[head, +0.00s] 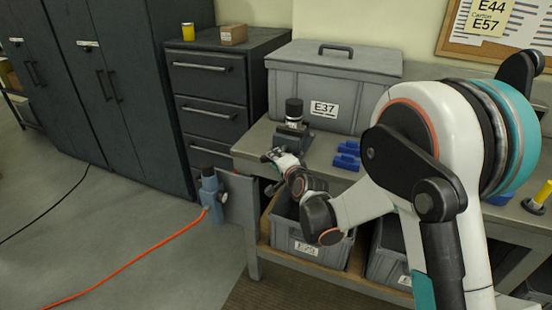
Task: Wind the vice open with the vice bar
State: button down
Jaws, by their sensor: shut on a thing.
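The grey-blue vice (292,135) stands at the front left of the workbench, with a dark cylindrical piece (293,110) upright at its top. My gripper (273,157) is at the front of the vice, low by the bench's front edge. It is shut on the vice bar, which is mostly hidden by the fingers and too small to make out. My arm reaches in from the right. How far the vice jaws are apart cannot be told from here.
A lidded grey box (330,85) labelled E37 stands behind the vice. Blue blocks (347,156) lie to its right on the bench. Grey bins (310,245) sit on the shelf below. A blue fitting (211,192) with an orange cable (135,262) is at the bench's left end.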

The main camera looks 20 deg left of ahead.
jog(key=shift+r+n+h+p, duration=0.25)
jog(key=shift+n+h+p, duration=0.05)
